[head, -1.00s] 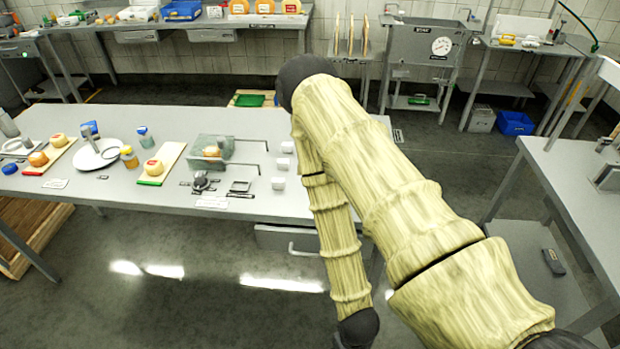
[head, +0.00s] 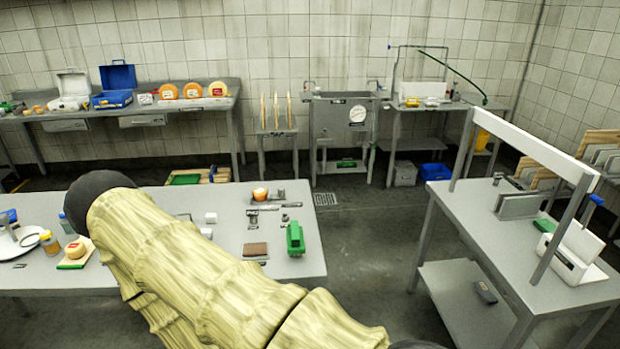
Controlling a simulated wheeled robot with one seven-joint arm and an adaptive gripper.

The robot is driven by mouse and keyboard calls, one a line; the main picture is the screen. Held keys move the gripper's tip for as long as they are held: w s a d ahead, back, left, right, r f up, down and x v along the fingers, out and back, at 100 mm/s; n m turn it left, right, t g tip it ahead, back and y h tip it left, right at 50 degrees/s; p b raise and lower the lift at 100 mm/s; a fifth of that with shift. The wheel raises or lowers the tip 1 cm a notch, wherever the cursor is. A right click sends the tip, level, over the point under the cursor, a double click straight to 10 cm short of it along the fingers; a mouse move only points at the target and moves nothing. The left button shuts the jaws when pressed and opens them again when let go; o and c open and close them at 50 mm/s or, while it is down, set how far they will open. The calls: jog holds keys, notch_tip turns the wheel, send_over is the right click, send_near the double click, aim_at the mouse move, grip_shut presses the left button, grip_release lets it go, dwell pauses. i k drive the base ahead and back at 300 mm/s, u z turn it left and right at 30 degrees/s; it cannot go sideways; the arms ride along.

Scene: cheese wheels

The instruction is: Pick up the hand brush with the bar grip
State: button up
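A green item (head: 295,239) with a raised, bar-like top stands near the right end of the near table. It may be the hand brush, but it is too small to be sure. A flat brown block (head: 255,249) lies to its left. A dark oblong item (head: 485,291) on the lower shelf of the right table is also unclear. My arm, in a pale yellow sleeve, crosses the lower left and middle of the head view. My gripper is not in view, so its state and distance to these things are hidden.
The near table (head: 290,268) also bears small white cups, a cheese and metal tools. My arm hides part of it. The right table (head: 470,215) carries a white upright frame and several items. Floor (head: 375,235) is clear between the tables. A sink unit (head: 340,125) stands at the back wall.

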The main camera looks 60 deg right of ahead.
aim_at(296, 240)
jog(key=k, duration=0.35)
jog(key=z, duration=1.25)
jog(key=i, duration=0.45)
jog(key=u, duration=0.05)
